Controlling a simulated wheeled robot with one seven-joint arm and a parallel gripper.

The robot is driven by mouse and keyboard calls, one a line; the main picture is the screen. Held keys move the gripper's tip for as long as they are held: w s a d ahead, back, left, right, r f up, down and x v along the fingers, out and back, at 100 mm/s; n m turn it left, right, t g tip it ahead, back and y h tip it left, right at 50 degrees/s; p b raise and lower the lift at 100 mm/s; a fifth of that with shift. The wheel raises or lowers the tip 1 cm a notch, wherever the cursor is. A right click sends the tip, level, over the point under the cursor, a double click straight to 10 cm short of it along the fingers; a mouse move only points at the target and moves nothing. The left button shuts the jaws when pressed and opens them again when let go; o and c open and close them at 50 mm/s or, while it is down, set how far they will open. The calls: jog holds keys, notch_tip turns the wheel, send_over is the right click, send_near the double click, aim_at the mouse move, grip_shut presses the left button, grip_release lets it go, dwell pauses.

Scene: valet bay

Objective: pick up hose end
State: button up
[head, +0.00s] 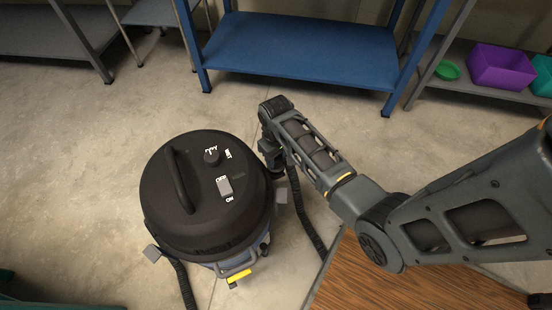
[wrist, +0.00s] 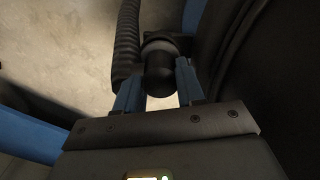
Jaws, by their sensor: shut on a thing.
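The hose end (wrist: 159,84) is a short black cylinder in the wrist view, with a ribbed black hose (wrist: 127,45) curving up beside it. My gripper (wrist: 157,72) has its blue fingers on either side of the hose end and is shut on it. In the head view the hose (head: 306,215) runs down the right side of a round black-topped vacuum (head: 205,225). My arm reaches down to the vacuum's right edge there, and the arm and the vacuum hide the fingers and the hose end.
A blue shelf (head: 300,50) stands behind, with a grey shelf at the right holding a purple bin (head: 500,67) and a green bowl (head: 447,70). A wooden surface (head: 400,285) lies below my arm. Concrete floor (head: 90,150) is clear left of the vacuum.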

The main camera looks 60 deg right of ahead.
notch_tip(320, 180, up, 3)
jog(key=shift+r+p, duration=0.1)
jog(key=shift+p, duration=0.45)
jog(key=s+r+p, duration=0.2)
jog(key=s+r, duration=0.1)
jog(key=s, duration=0.2)
jog(key=s+d+r+p, duration=0.1)
jog(key=s+r, duration=0.2)
jog(key=s, duration=0.3)
jog(key=shift+s+d+r+p, duration=0.15)
jog(key=shift+s+r+p, duration=0.15)
jog(key=shift+r+p, duration=0.05)
jog(key=o, duration=0.4)
jog(key=c, duration=0.4)
jog(key=shift+r, duration=0.1)
